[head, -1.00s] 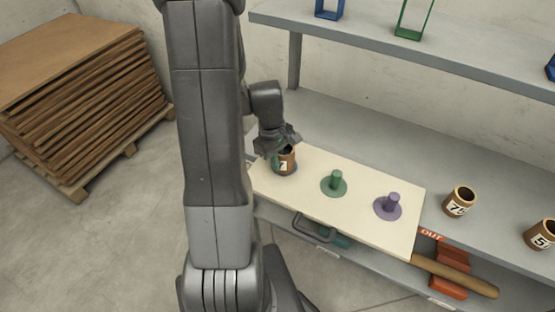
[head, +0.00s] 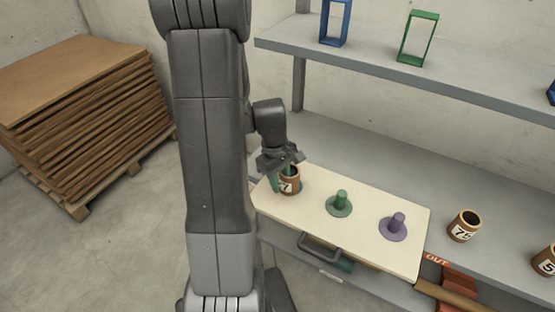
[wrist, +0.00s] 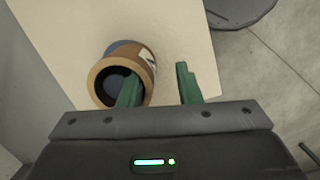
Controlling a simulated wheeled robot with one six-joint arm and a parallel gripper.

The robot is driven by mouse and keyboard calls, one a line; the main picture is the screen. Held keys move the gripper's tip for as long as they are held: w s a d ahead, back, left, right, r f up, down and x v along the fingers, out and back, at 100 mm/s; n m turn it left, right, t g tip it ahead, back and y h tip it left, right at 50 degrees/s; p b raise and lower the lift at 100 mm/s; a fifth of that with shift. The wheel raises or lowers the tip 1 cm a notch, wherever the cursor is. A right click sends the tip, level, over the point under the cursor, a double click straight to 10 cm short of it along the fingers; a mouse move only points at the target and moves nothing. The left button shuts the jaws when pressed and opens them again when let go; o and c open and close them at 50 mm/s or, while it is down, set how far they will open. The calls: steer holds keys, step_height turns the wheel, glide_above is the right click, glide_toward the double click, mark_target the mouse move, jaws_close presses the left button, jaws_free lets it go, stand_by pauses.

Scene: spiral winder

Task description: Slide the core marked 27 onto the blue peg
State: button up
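The brown core with a white label (head: 289,181) stands at the left end of the cream board (head: 370,240); only a "7" of its number shows clearly. In the wrist view the core (wrist: 102,71) has dark blue inside its bore and a bit of blue at its far outer edge, so it appears to be around the blue peg (wrist: 117,80). My gripper (head: 281,177) is just above it, fingers astride the core's wall: one green finger overlaps the bore, the other is outside. A gap shows between the outer finger and the wall.
A green peg (head: 341,201) and a purple peg (head: 396,226) stand bare on the board. A core marked 75 (head: 465,226) and another core (head: 545,262) stand on the shelf at right. An upper shelf (head: 400,75) holds blue and green frames.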

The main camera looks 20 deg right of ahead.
step_height(320, 180, up, 12)
steer(key=w+a, duration=0.1)
steer(key=shift+w, duration=0.4)
steer(key=f, duration=0.4)
steer(key=s+f, duration=0.1)
steer(key=f, duration=0.4)
steer(key=s+d+f, duration=0.1)
steer(key=f, duration=0.3)
steer(key=shift+f, duration=0.2)
steer(key=shift+r+p, duration=0.8)
steer(key=shift+r, duration=0.15)
steer(key=shift+f, duration=0.15)
